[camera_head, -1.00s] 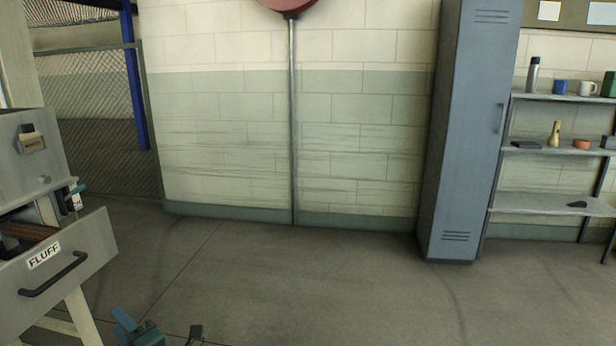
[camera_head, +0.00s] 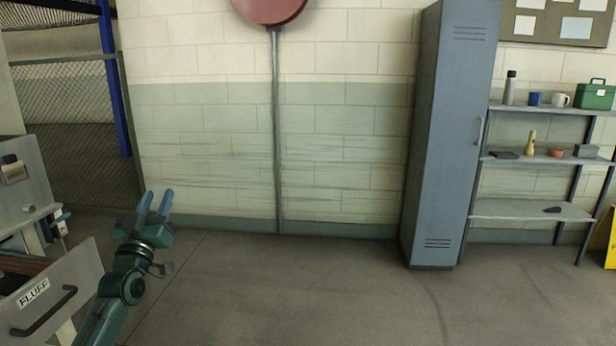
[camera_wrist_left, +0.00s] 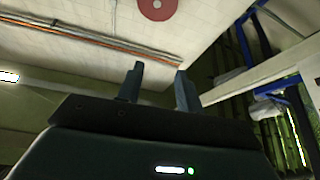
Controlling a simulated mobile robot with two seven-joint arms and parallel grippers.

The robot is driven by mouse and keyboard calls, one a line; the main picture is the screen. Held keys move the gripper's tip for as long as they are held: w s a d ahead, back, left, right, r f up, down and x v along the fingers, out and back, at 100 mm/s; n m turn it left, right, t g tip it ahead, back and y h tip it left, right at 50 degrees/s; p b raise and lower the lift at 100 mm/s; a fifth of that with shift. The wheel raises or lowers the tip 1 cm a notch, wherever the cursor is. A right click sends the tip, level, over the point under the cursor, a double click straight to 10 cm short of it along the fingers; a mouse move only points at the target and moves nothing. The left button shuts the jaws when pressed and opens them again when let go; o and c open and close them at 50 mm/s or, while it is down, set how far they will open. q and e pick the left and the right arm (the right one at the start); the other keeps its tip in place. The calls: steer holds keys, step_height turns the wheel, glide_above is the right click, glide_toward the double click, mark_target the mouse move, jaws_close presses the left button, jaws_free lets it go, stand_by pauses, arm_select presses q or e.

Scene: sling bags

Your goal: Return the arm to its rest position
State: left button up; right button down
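My left arm rises from the bottom left of the head view. Its gripper (camera_head: 155,203) points up, with its two fingers apart and nothing between them. It is in front of the wall, to the right of the open drawer, and touches nothing that I can see. In the left wrist view the same two fingers (camera_wrist_left: 159,85) stand apart and empty, with the wall and ceiling area beyond them. My right gripper is in neither view.
A drawer (camera_head: 50,305) labelled FLUFF stands open at the lower left. A tall grey locker (camera_head: 450,140) and a shelf rack (camera_head: 533,211) with small items stand at the right. A pole (camera_head: 277,140) stands at the wall. The floor in the middle is clear.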

arm_select(q)
step_height(320, 180, down, 10)
steer(key=w+a+m+g+y, duration=0.1)
steer(key=w+a+m+g, duration=0.1)
steer(key=m+g, duration=0.3)
steer(key=s+d+f+g+h, duration=0.1)
steer(key=s+d+f+g, duration=0.1)
steer(key=s+d+f, duration=0.3)
steer(key=s+d+f+g, duration=0.1)
steer(key=s+d+f, duration=0.15)
steer(key=f, duration=0.45)
steer(key=s+d+f+g+h, duration=0.1)
steer(key=s+d+f, duration=0.3)
steer(key=s, duration=0.6)
steer(key=s+d+f+g+h, duration=0.1)
steer(key=s+d+f, duration=0.4)
steer(key=s, duration=0.6)
steer(key=s+d+f+g+h, duration=0.1)
steer(key=s+d+f, duration=0.4)
steer(key=s, duration=0.6)
steer(key=shift+f+g+h, duration=0.15)
steer(key=shift+g+h, duration=0.25)
steer(key=shift+g, duration=0.5)
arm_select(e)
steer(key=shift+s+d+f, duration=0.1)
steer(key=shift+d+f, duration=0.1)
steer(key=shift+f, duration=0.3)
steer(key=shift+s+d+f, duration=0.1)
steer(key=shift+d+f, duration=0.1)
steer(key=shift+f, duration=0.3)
